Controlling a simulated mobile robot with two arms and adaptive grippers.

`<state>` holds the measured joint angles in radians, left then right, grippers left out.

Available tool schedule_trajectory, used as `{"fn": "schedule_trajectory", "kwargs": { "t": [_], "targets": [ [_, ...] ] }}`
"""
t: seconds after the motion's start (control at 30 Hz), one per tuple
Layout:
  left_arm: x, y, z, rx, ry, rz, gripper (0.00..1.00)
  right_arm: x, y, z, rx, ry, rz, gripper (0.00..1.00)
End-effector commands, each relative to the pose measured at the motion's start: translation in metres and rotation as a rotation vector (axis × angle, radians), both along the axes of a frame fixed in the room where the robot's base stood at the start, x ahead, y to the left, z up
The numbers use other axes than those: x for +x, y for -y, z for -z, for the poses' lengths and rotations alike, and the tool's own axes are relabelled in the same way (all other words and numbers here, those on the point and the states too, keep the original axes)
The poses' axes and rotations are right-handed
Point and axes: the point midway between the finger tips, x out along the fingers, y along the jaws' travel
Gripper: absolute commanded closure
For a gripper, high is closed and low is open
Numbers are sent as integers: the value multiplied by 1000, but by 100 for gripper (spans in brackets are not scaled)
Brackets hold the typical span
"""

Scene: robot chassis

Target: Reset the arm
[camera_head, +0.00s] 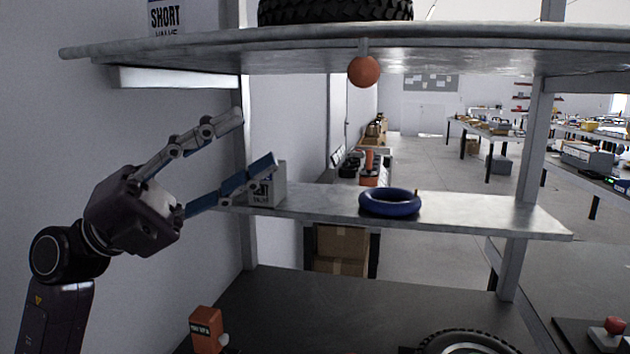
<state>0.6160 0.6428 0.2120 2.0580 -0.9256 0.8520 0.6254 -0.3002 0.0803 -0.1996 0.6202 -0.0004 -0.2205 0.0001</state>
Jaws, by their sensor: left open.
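My left arm comes in from the left, and its gripper (252,140) is open and empty, with the two fingers spread apart. The gripper is level with the space between the upper and middle shelves. Its lower finger passes in front of a small grey box (268,190) on the middle shelf and hides part of it; I cannot tell whether they touch. My right arm and gripper are not in view.
The upper shelf (450,52) carries a tire (335,11), and an orange ball (364,71) hangs below it. A blue ring (390,202) lies on the middle shelf (470,214). Below are an orange box (206,330) and a wheel (466,343). A wall stands at left.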

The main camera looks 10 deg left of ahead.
Motion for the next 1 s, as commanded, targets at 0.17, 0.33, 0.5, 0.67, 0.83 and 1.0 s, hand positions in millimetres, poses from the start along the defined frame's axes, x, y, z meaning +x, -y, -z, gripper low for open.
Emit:
{"fn": "schedule_trajectory", "kwargs": {
  "t": [0.17,0.33,0.5,0.67,0.83,1.0],
  "targets": [
    [5,22,-14,1,4,3,59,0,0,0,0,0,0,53],
    [11,43,-25,1,3,2,59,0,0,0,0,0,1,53],
    [16,55,-33,0,1,2,59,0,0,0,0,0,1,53],
    [17,60,-35,1,0,1,59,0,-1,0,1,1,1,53],
    [17,60,-35,1,0,1,59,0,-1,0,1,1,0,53],
    [19,59,-35,0,-4,0,59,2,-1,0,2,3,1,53]
  ]
}}
